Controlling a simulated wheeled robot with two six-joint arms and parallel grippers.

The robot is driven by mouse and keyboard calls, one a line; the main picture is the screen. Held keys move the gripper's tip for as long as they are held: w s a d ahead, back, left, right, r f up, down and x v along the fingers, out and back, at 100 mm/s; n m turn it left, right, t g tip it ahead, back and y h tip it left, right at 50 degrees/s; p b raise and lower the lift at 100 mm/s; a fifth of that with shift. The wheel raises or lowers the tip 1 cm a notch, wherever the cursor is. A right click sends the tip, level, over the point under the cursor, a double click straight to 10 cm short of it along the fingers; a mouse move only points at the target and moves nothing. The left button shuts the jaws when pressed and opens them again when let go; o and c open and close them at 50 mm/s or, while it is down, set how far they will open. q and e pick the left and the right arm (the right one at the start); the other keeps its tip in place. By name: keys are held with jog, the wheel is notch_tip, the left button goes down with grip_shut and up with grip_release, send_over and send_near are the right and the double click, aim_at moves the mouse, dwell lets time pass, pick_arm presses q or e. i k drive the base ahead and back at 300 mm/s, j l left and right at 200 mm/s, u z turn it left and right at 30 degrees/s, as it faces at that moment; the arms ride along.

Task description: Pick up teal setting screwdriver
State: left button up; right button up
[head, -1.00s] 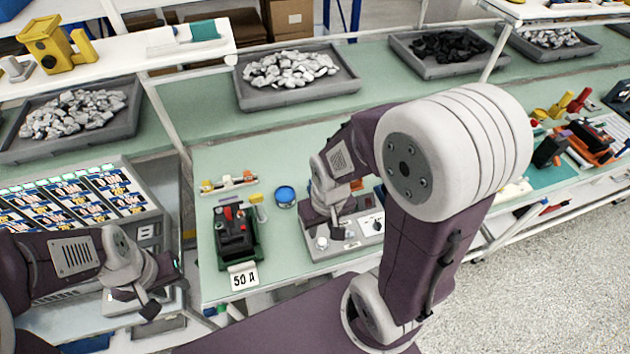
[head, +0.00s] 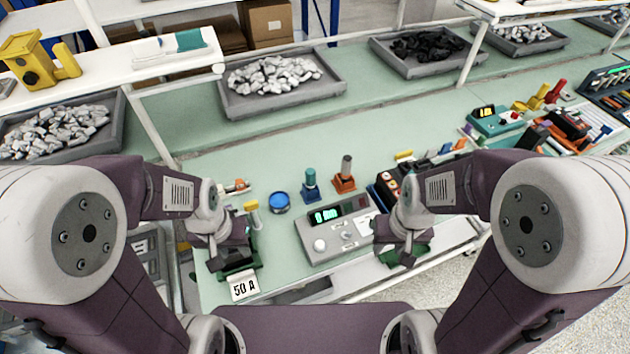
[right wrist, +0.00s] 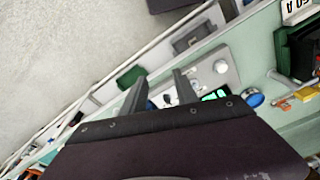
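The teal-handled screwdriver (head: 310,177) stands upright in a small blue holder (head: 311,193) on the green bench, behind the grey test unit with the lit display. My right gripper (head: 406,258) hangs over the bench's front edge, to the right of the test unit and apart from the screwdriver. In the right wrist view its two fingers (right wrist: 160,92) are spread with nothing between them. My left gripper (head: 224,262) is over the dark green breaker fixture by the 50 A card, left of the screwdriver. Its fingertips are too unclear to judge.
A similar tool in an orange holder (head: 344,182) stands right of the teal one. The grey test unit (head: 338,232) is between my grippers. A blue round tub (head: 279,202) and a 50 A card (head: 244,287) are at left. Breakers (head: 388,184) sit at right.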

aim_at(310, 172)
jog(key=l+u, duration=0.25)
jog(key=u, duration=0.2)
jog(key=l+u, duration=0.25)
jog(key=u, duration=0.15)
jog(key=l+u, duration=0.25)
jog(key=u, duration=0.2)
jog(key=k+l+u, duration=0.1)
jog(key=l+u, duration=0.15)
jog(key=u, duration=0.2)
